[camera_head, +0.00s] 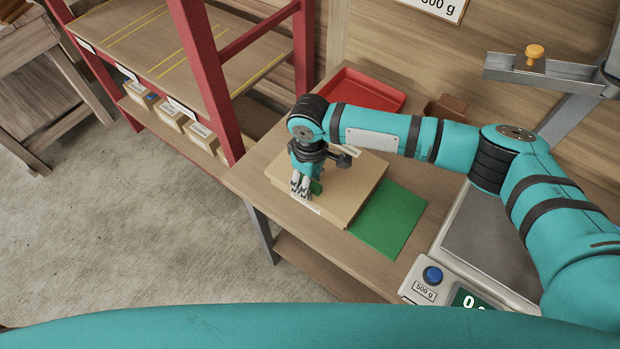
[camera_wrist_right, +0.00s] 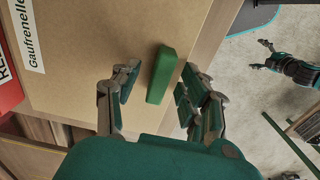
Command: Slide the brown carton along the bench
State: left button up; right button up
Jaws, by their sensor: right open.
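The brown carton (camera_head: 345,188) lies flat on the wooden bench (camera_head: 262,160), beside a green mat (camera_head: 388,220). Its top fills much of the right wrist view (camera_wrist_right: 95,50), with a white label at the left. A small green block (camera_wrist_right: 161,75) sits on the carton top near its edge. My right gripper (camera_head: 301,190) points down over the carton's near left part. In the right wrist view its open fingers (camera_wrist_right: 155,90) stand on either side of the green block, with gaps.
A red tray (camera_head: 360,93) and a small brown box (camera_head: 447,107) are behind the carton. A scale (camera_head: 420,274) with a blue button stands to the right. A red-framed shelf (camera_head: 207,80) stands close on the left. The green mat is bare.

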aim_at(280, 167)
jog(key=shift+f, duration=0.3)
jog(key=c, duration=0.6)
grip_shut()
jog(key=shift+w+a, duration=0.1)
jog(key=shift+a, duration=0.05)
jog(key=shift+w+a+b, duration=0.4)
jog(key=shift+a, duration=0.05)
jog(key=shift+w+a+b, duration=0.8)
jog(key=shift+w+a, duration=0.25)
jog(key=shift+a, duration=0.3)
pick_arm(q)
jog(key=shift+s+f+b, duration=0.15)
jog(key=shift+f+b, duration=1.5)
jog(key=shift+f, duration=1.15)
pick_arm(e)
jog(key=shift+w+a, duration=0.75)
jog(key=shift+a, duration=0.2)
jog(key=shift+w+a, duration=0.75)
jog(key=shift+a, duration=0.15)
